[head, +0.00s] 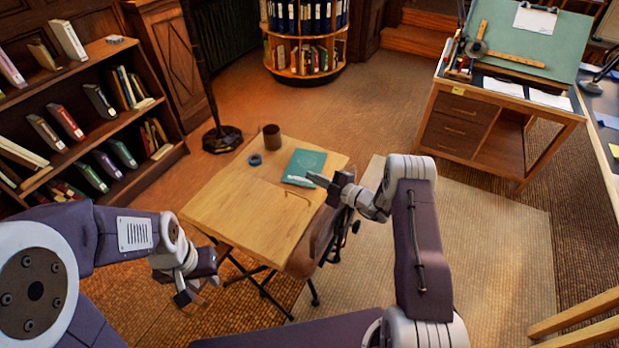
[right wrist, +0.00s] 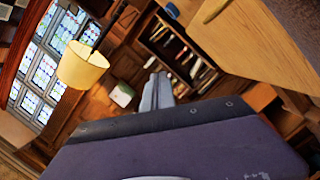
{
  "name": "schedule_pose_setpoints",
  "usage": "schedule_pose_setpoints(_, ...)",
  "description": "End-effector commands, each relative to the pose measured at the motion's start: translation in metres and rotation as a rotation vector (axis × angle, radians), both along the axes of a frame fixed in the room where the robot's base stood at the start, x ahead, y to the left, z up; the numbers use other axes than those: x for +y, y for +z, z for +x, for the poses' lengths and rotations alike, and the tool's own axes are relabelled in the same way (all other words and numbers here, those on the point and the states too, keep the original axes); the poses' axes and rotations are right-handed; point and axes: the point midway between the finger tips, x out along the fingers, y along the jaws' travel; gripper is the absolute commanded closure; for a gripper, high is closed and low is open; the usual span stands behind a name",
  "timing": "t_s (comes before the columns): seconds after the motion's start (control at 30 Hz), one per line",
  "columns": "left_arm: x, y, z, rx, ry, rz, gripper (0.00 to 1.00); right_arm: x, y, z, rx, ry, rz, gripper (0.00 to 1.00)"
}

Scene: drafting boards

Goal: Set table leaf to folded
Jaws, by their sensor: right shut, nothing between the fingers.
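The light wooden table (head: 225,210) stands in the middle of the head view. Its top looks flat, with a faint seam across it; I cannot tell surely which part is the leaf. A wooden top also shows at the upper right of the right wrist view (right wrist: 265,45). My right gripper (head: 312,178) is at the table's right edge, by the teal book, shut and empty; its fingers are together in the right wrist view (right wrist: 157,92). My left gripper (head: 196,291) hangs low off the table's near left side. Its finger gap is unclear.
On the table are a teal book (head: 304,165), a brown cup (head: 272,136), a blue ring (head: 255,160) and glasses (head: 297,195). A brown chair (head: 308,252) stands close at its right side. A bookshelf (head: 85,115) is left, a drafting desk (head: 463,122) right.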

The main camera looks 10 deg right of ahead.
Motion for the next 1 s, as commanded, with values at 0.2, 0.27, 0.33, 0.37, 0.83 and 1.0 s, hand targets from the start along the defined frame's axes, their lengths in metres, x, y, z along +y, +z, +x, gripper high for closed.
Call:
schedule_pose_setpoints(0.2,0.0,-0.009,-0.001,0.004,0.0,0.0,0.69,-0.049,0.008,-0.035,0.003,-0.01,0.0,1.0)
schedule_pose_setpoints(0.27,0.0,-0.01,-0.001,0.004,0.0,0.0,0.69,-0.058,0.011,-0.042,0.002,-0.009,0.0,1.0)
schedule_pose_setpoints(0.33,0.0,-0.01,-0.001,0.004,0.0,0.0,0.69,-0.065,0.014,-0.048,0.002,-0.007,0.001,1.0)
schedule_pose_setpoints(0.37,0.0,-0.01,-0.001,0.004,0.0,0.0,0.69,-0.067,0.014,-0.05,0.002,-0.007,0.001,1.0)
schedule_pose_setpoints(0.83,0.0,-0.01,-0.001,0.004,0.0,0.0,0.69,-0.058,0.024,-0.051,-0.013,0.027,-0.008,1.0)
schedule_pose_setpoints(1.0,0.0,-0.01,-0.001,0.004,0.0,0.0,0.69,0.018,0.121,-0.049,-0.179,0.228,-0.102,1.0)
